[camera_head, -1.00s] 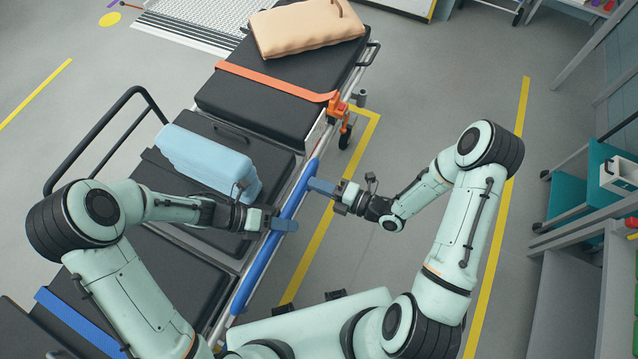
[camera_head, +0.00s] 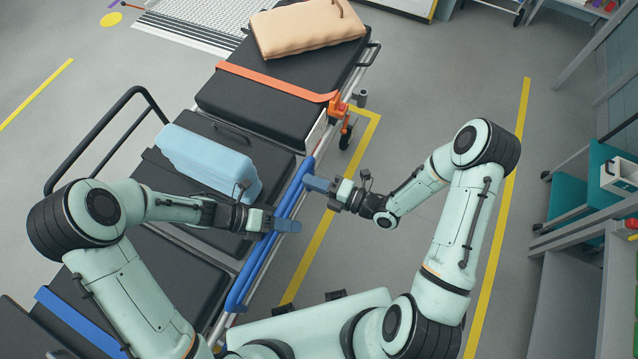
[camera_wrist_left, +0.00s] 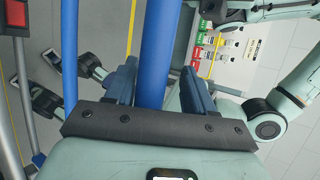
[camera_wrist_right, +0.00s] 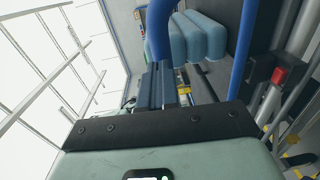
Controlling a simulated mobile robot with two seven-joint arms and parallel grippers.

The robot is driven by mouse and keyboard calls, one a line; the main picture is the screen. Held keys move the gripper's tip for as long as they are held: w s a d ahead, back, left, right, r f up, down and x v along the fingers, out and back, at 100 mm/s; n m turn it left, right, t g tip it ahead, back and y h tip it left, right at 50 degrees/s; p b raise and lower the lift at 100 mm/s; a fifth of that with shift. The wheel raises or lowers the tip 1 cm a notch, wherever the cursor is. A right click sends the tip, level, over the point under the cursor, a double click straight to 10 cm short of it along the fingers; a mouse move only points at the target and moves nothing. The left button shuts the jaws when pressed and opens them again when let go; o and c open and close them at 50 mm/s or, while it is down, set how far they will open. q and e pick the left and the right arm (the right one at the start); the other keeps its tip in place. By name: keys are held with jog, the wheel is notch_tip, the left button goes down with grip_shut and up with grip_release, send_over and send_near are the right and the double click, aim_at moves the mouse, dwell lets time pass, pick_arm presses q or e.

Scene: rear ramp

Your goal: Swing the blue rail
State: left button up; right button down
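The blue rail (camera_head: 250,268) is a rounded bar loop along the near long side of the stretcher. It shows as two bars in the left wrist view (camera_wrist_left: 155,45) and the right wrist view (camera_wrist_right: 158,30). My left gripper (camera_head: 286,226) is over the rail's middle; in the left wrist view its open fingers stand either side of one bar, with a small gap on one side. My right gripper (camera_head: 316,184) is at the rail's far end, its fingers shut with only a thin slit between. Its tips are at the bar; contact is unclear.
Teal shelving (camera_head: 590,195) stands at the right. The floor between is clear.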

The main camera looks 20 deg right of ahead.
pick_arm(q)
jog(key=v, duration=1.2)
jog(key=f+b, duration=0.1)
jog(key=s+f+b, duration=0.2)
jog(key=f, duration=0.1)
pick_arm(e)
jog(key=v, duration=1.2)
jog(key=shift+s, duration=0.15)
